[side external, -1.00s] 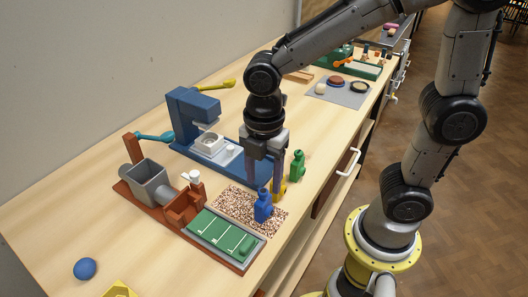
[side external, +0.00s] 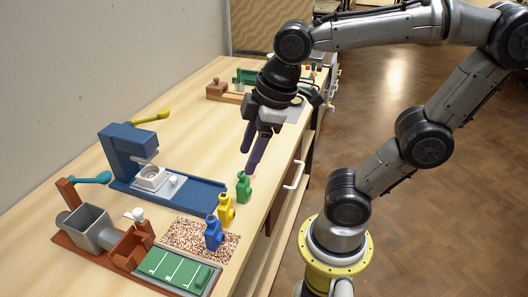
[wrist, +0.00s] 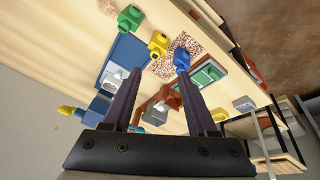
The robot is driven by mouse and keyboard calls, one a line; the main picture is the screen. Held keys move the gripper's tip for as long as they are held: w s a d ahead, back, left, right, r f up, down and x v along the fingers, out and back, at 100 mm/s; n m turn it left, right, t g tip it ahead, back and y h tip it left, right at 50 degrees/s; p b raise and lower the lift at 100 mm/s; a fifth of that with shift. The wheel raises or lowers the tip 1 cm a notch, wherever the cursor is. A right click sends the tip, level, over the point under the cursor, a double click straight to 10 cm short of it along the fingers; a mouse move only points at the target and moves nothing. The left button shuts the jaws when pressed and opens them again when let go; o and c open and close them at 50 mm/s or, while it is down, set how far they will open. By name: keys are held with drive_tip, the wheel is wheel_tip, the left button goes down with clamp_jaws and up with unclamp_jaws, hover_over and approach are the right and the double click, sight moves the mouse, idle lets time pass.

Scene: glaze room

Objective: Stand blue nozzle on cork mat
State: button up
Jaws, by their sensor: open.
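The blue nozzle (side external: 213,235) stands upright on the speckled cork mat (side external: 183,236), near its right part in the side external view. The wrist view also shows the blue nozzle (wrist: 181,60) on the mat (wrist: 188,41), close to the right finger in the picture, with nothing gripping it. My gripper (side external: 247,161) is open and empty, raised above the table beyond the nozzles and well clear of the blue one. In the wrist view its two fingers (wrist: 159,73) are spread apart.
A yellow nozzle (side external: 226,210) stands just behind the mat, and a green nozzle (side external: 243,187) farther back, below my gripper. A blue machine (side external: 132,146) stands at the left. A brown stand with a grey bin (side external: 92,229) and a green tray (side external: 176,268) are in front.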

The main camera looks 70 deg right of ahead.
drive_tip(key=s+m, duration=0.1)
drive_tip(key=m, duration=0.1)
drive_tip(key=s+d+m+t, duration=0.1)
drive_tip(key=m, duration=0.1)
drive_tip(key=s+d+f+m, duration=0.1)
drive_tip(key=m, duration=0.1)
drive_tip(key=shift+d+f+t, duration=0.1)
drive_tip(key=shift+d+t, duration=0.1)
drive_tip(key=shift+t, duration=0.2)
